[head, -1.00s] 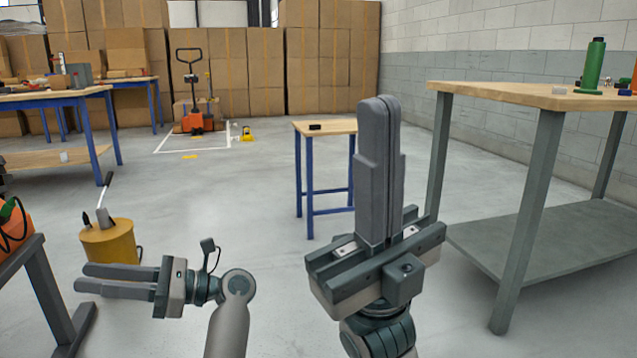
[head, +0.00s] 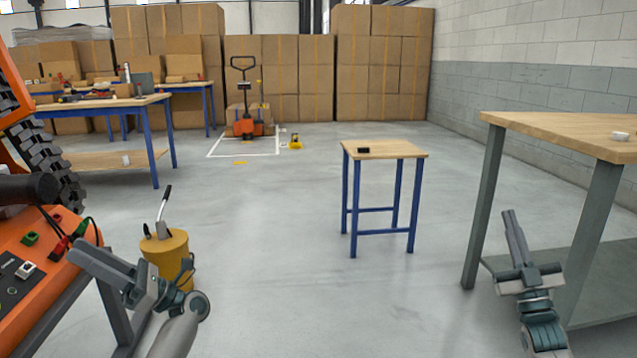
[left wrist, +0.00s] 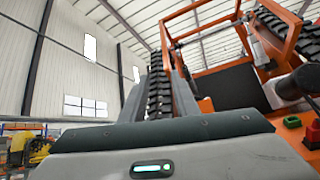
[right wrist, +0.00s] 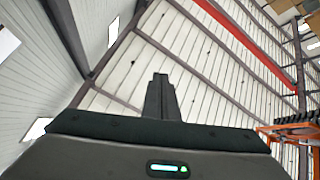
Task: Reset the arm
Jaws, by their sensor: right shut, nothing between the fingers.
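My left gripper (head: 84,256) is at the lower left in the head view, beside the orange machine, with its fingers pointing up and left. In the left wrist view its two grey fingers stand apart, with the black track showing between them, and nothing is held. My right gripper (head: 510,216) is at the lower right in the head view, pointing up in front of the grey-legged workbench. Its fingers are together and empty. In the right wrist view the shut fingers (right wrist: 161,98) point towards the roof.
The orange tracked machine (head: 30,295) is close on the left, with a yellow canister (head: 168,252) beside it. The workbench (head: 560,133) is at the right. A small blue-legged table (head: 405,149) stands mid-floor. The floor between is clear.

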